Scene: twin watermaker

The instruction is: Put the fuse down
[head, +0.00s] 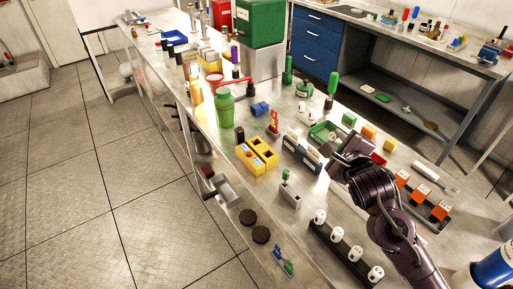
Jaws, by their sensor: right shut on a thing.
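My right gripper (338,168) is over the right part of the long metal bench, its dark arm coming in from the lower right. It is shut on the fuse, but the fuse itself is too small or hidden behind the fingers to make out. Just behind the gripper is a green tray (318,135). To its left stands a dark rack with pale cards (302,153). My left gripper is not in view.
A yellow box with square compartments (262,154), a green bottle (225,107) and a small grey block (290,195) stand left of the gripper. A black strip with white round parts (338,243) lies in front. Orange-topped blocks (421,199) are at right. Free bench surface is patchy.

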